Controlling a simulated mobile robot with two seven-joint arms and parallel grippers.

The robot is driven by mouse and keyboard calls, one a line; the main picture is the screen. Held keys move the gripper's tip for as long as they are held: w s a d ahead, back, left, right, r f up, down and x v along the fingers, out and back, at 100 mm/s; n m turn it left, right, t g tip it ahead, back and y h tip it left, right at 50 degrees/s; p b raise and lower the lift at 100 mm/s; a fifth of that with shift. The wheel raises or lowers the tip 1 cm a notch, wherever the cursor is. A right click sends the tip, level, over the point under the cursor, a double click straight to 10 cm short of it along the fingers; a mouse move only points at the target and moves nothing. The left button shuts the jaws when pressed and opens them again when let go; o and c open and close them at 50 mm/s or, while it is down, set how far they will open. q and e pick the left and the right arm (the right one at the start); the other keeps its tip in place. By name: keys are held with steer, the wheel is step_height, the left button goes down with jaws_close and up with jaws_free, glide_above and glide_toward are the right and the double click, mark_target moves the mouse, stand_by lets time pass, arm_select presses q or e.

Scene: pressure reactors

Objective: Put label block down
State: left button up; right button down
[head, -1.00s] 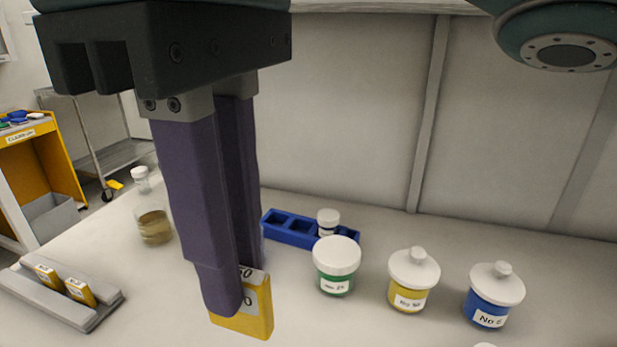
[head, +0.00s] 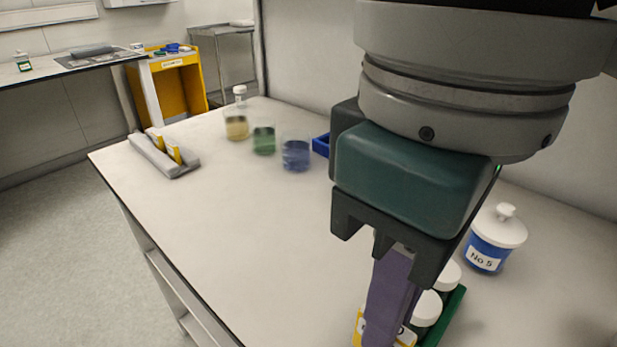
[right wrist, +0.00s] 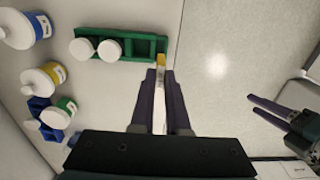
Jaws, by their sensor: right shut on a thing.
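My right gripper (head: 385,338) is shut on a yellow label block (head: 359,328) with a white label face, low over the front of the bench. The fingers hide much of the block, and the frame edge cuts off its bottom. In the right wrist view the block (right wrist: 161,60) shows between the fingertips, beside the right end of a green rack (right wrist: 137,57). I cannot tell whether it touches the bench or the rack. My left gripper (right wrist: 251,104) is at the right of that view, away from the bench, its fingers apart and empty.
The green rack holds two white-capped jars (right wrist: 82,48). A blue jar (head: 487,240) stands behind, near the wall. A grey holder (head: 182,167) with two yellow blocks and beakers of yellow (head: 236,128), green (head: 264,142) and blue (head: 296,156) liquid stand farther left. The middle bench is clear.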

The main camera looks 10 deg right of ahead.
step_height(320, 180, down, 10)
steer(key=shift+s+r+b, duration=0.1)
steer(key=shift+b, duration=1)
steer(key=c, duration=0.9)
jaws_free()
